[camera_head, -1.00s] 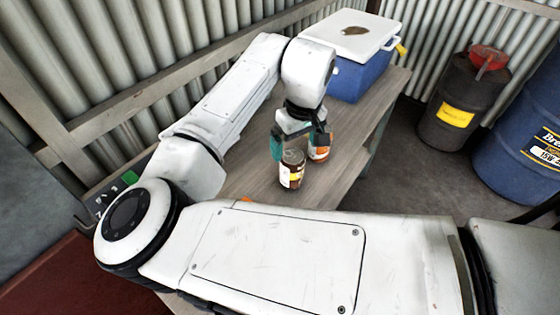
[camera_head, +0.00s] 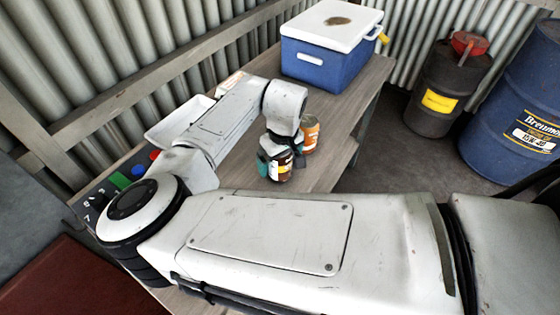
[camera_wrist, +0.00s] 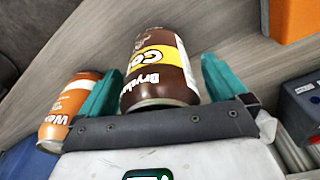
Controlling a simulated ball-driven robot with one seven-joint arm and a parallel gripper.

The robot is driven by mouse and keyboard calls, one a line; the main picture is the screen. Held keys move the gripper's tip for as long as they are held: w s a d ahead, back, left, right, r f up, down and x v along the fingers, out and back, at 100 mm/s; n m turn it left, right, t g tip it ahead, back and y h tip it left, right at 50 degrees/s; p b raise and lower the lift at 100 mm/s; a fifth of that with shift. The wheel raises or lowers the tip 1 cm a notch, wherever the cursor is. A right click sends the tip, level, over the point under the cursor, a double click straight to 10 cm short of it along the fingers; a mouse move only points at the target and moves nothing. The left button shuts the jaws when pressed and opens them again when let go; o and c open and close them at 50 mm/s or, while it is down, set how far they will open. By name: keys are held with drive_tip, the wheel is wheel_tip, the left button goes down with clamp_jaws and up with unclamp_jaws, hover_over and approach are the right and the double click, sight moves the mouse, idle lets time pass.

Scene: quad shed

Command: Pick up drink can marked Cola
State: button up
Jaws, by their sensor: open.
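The drink can marked Cola (camera_wrist: 158,68) is brown with a yellow band, and it stands between the two teal fingers of my gripper (camera_wrist: 158,88) in the wrist view. The fingers are apart, with a gap at the right finger and a smaller one at the left. In the head view the can (camera_head: 284,172) shows low on the bench, partly hidden by my gripper (camera_head: 278,163). An orange can (camera_wrist: 72,105) is just outside the left finger; it also shows in the head view (camera_head: 310,132), behind the brown can.
The cans stand on a wooden bench (camera_head: 345,98). A blue cooler with a white lid (camera_head: 325,62) stands at its far end. A white tray (camera_head: 180,122) lies by the wall. A black drum (camera_head: 437,97) and a blue drum (camera_head: 515,120) stand on the floor at right.

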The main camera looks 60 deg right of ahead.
drive_tip(key=shift+c, duration=0.4)
drive_tip(key=c, duration=1.3)
drive_tip(key=shift+r, duration=0.1)
